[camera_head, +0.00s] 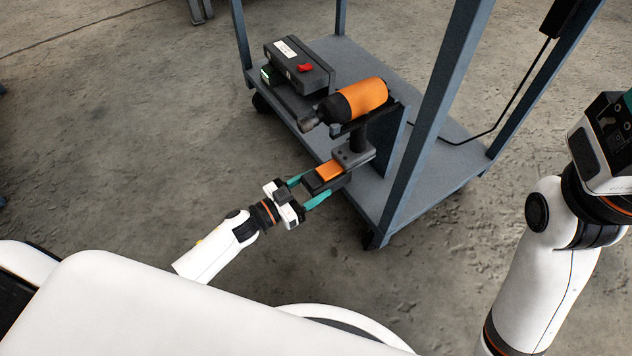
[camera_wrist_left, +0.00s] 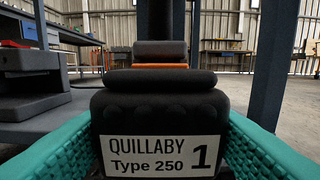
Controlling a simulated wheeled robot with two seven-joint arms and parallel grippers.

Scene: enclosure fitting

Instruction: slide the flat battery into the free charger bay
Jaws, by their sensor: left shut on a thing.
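The flat battery (camera_head: 325,173) is black with an orange top, and its label in the left wrist view (camera_wrist_left: 158,108) reads "QUILLABY Type 250 1". My left gripper (camera_head: 317,185) is shut on it, with teal fingers on both sides. The battery is at the grey foot (camera_head: 354,155) of an orange and black power tool (camera_head: 362,97) lying on a stand; I cannot tell whether it is still engaged there. The black charger (camera_head: 297,66), with a red part and a white label, sits at the cart's far left corner. Its bays are not clearly seen.
The grey cart (camera_head: 425,128) has blue-grey uprights (camera_head: 424,120), one close to the right of the tool. A black cable (camera_head: 508,98) runs up at the right. My right arm stands at the right edge. The floor left of the cart is clear.

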